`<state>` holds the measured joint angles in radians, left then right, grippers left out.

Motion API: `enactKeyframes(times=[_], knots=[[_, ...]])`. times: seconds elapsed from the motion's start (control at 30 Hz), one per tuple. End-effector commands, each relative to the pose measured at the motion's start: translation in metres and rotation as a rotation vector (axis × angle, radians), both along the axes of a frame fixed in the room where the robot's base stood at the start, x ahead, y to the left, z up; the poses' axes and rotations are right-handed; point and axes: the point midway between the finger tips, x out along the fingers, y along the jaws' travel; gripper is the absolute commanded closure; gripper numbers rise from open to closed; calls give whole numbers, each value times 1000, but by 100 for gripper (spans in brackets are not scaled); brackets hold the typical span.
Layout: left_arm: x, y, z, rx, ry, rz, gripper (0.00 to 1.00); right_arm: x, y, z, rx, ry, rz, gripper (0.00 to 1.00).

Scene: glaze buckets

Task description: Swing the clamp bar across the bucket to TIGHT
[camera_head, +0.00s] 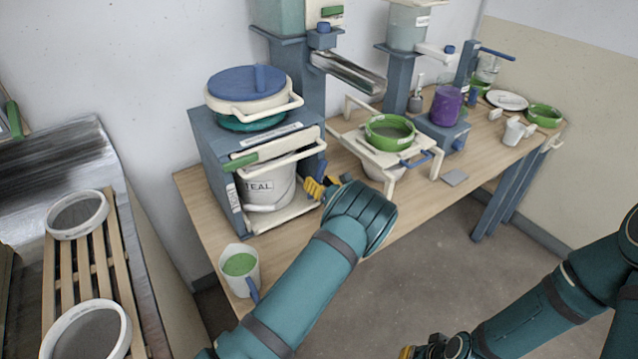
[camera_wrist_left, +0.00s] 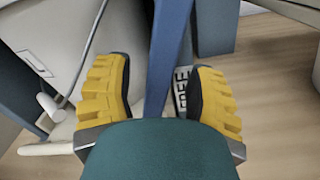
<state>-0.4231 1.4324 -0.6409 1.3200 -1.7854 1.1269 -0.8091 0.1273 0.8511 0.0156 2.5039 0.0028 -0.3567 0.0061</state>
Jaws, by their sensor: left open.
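The bucket (camera_head: 268,190), white and marked TEAL, stands inside a blue-grey frame (camera_head: 215,160) on the wooden table. A cream bar (camera_head: 285,160) runs across the frame's front above the bucket. My left gripper (camera_head: 320,186) is at the frame's right front corner, beside the bucket. In the left wrist view its yellow fingers (camera_wrist_left: 160,68) are open on either side of a blue bar (camera_wrist_left: 168,50), which looks like the clamp bar's handle. A label reading FREE (camera_wrist_left: 182,90) is partly hidden behind it. My right gripper (camera_head: 425,350) is at the bottom edge, mostly cut off.
A cup of green glaze (camera_head: 240,268) stands at the table's near left corner. A blue-lidded tub (camera_head: 248,84) sits on top of the frame. A green sieve (camera_head: 389,132) on a cream stand is to the right. Open floor lies in front of the table.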

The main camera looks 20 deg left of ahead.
Motion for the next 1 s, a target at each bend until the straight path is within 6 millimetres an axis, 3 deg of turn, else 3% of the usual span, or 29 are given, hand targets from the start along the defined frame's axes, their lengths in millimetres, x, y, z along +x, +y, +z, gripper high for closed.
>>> enactKeyframes(times=[0.27, 0.4, 0.43, 1.0], knots=[[0, 1, 0, 0, 0, 0, 46, 0, 0, 0, 0, 0, 0, 100], [0, 1, 0, 0, 0, 0, 95, 0, 0, 0, 0, 0, 0, 100], [0, 0, 0, 0, 0, 0, 100, 0, 0, 0, 0, 0, 0, 100], [-2, 3, 2, 33, 39, 1, 100, 1, 0, 3, 0, -2, -2, 100]])
